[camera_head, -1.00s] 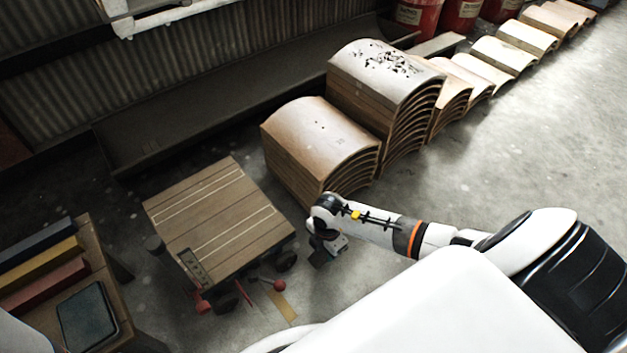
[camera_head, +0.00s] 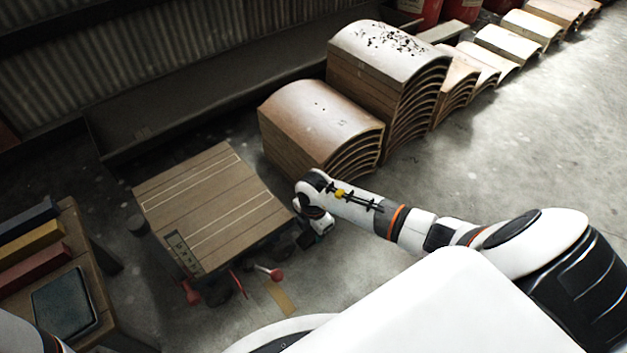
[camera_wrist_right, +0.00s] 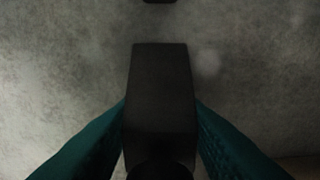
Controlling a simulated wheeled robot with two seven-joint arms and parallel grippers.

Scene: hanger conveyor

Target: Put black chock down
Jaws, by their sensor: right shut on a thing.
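The black chock (camera_wrist_right: 160,90) fills the middle of the right wrist view as a dark block, between the two teal fingers of my right gripper (camera_wrist_right: 160,135). The fingers press against its sides. In the head view my right gripper (camera_head: 310,236) is low beside the right edge of the wooden cart (camera_head: 212,205), with a small dark piece of the chock (camera_head: 305,240) showing at its left. Whether the chock touches the floor cannot be told. My left gripper is not in view.
A red-knobbed lever (camera_head: 276,274) and a yellow floor strip (camera_head: 280,298) lie near the cart's front. Stacked curved wooden panels (camera_head: 320,120) stand behind my right gripper. A side table (camera_head: 95,285) with coloured bars is at left. The floor at right is clear.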

